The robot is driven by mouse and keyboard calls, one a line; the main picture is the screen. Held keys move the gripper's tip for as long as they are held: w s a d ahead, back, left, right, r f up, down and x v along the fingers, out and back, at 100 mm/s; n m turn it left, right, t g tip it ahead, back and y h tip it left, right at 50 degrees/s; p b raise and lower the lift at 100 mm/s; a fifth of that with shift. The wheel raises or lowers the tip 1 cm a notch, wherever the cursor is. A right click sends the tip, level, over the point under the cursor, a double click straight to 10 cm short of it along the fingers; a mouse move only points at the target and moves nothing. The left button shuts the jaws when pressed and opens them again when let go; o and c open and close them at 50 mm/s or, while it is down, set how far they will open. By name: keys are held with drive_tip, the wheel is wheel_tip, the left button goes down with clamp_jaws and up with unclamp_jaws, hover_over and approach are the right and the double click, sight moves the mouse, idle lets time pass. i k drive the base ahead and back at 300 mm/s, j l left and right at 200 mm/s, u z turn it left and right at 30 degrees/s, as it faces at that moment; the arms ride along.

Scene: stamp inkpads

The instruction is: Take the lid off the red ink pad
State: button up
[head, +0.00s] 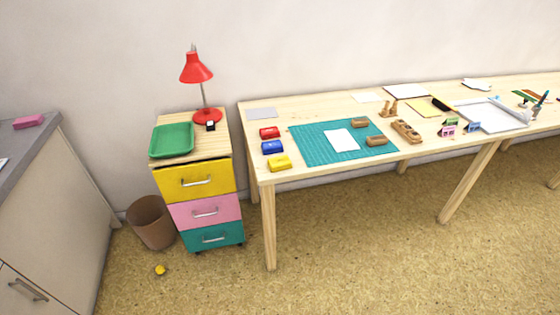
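The red ink pad (269,132) sits on the left part of the long wooden table, near its left edge. It is a small red box, and its lid appears to be on, though it is small in this view. A blue ink pad (272,147) lies just in front of it, and a yellow ink pad (280,163) lies in front of the blue one. The three form a row beside the left edge of the green cutting mat. My gripper is not in view.
The green cutting mat (310,148) holds a white sheet (341,140) and wooden stamps (376,141). A grey sheet (262,114) lies behind the red pad. A drawer cabinet (195,182) with a red lamp (196,68) stands left. The floor in front is mostly clear.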

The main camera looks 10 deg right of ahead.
sight(271, 131)
drive_tip(key=i+l+z, duration=0.15)
drive_tip(key=i, duration=0.25)
drive_tip(key=i+l+z, duration=0.2)
drive_tip(key=i, duration=0.2)
drive_tip(key=i+l+z, duration=0.15)
drive_tip(key=i, duration=0.25)
